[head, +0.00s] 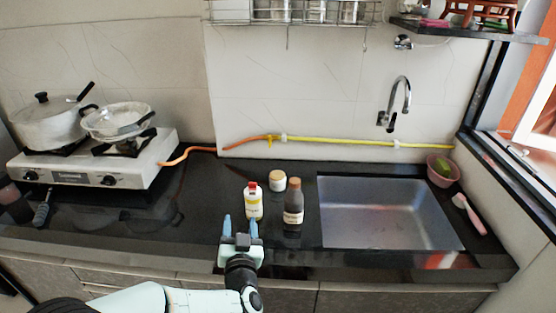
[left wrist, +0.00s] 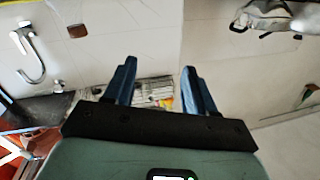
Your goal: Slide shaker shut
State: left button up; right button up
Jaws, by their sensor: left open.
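A small white and yellow bottle with a red cap (head: 253,203), which looks like the shaker, stands upright on the black counter. Whether its lid is open is too small to tell. My left gripper (head: 240,224) is open and empty just in front of the bottle, slightly left of it. One finger overlaps the bottle's lower part in the picture; I cannot tell whether they touch. In the left wrist view the open fingers (left wrist: 159,68) show with nothing held between them. A small yellow and red patch there is too unclear to name. My right gripper is out of view.
A dark brown bottle (head: 293,204) and a cream jar (head: 277,181) stand close to the right. The sink (head: 385,213) lies further right, with a pink bowl (head: 441,171) behind its corner. A stove (head: 95,165) with pots stands left.

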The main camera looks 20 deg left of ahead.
pick_arm(q)
jog(key=shift+f, duration=0.1)
